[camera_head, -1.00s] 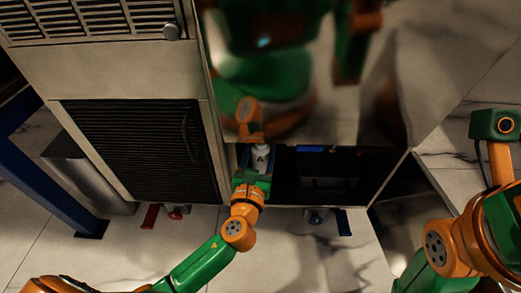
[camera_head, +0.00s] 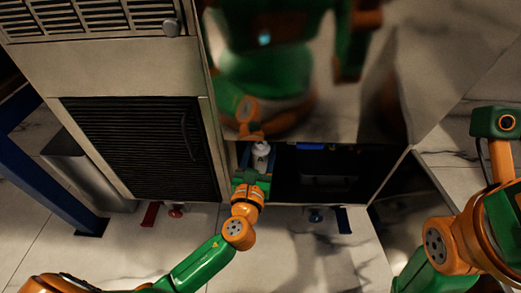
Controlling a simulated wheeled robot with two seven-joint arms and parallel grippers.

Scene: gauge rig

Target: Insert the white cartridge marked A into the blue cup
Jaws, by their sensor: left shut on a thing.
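The white cartridge (camera_head: 261,154) is at the left end of the dark opening low in the cabinet. Its letter is not readable now. My left gripper (camera_head: 259,175) is shut on the cartridge from the front, and its green body hides the lower part. Dark blue edges show close beside the cartridge; I cannot tell whether they belong to the blue cup or whether the cartridge is inside anything. A brighter blue piece (camera_head: 310,146) shows at the upper edge of the opening, too small to identify. The fingers of my right gripper do not show.
A shiny panel (camera_head: 300,95) above the opening mirrors my body. A black louvred grille (camera_head: 140,150) is left of the opening. A red lever (camera_head: 151,215) and a blue lever (camera_head: 343,220) stick out below. A grey bin (camera_head: 85,175) stands at left.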

